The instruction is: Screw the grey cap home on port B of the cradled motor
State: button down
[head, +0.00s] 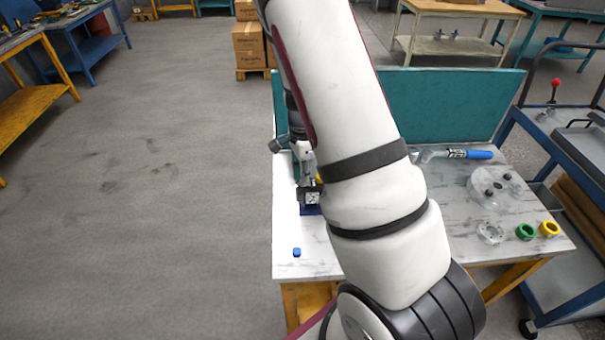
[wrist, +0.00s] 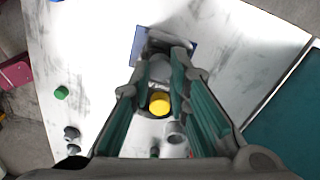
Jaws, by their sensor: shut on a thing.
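The motor (head: 311,197) sits in a blue cradle (head: 310,211) near the left end of the table, partly hidden by my arm in the head view. The blue cradle also shows in the wrist view (wrist: 138,42) beyond my fingertips. My gripper (wrist: 162,66) is closed on a grey part, which appears to be the grey cap (wrist: 160,71), at the motor. A round yellow cap (wrist: 159,103) shows between my fingers. I cannot tell whether the grey cap is seated on port B; the thread is hidden.
A small blue cap (head: 297,252) lies near the table's front left. A green cap (wrist: 61,92) and dark knobs (wrist: 72,132) lie on the table. Green (head: 526,231) and yellow (head: 549,229) rings lie at the right. A teal panel (head: 450,105) stands along the back edge.

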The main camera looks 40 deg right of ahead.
jog(key=shift+m, duration=0.3)
jog(key=m, duration=0.4)
jog(key=shift+s+m, duration=0.1)
jog(key=shift+m, duration=0.2)
jog(key=c, duration=1.7)
grip_release()
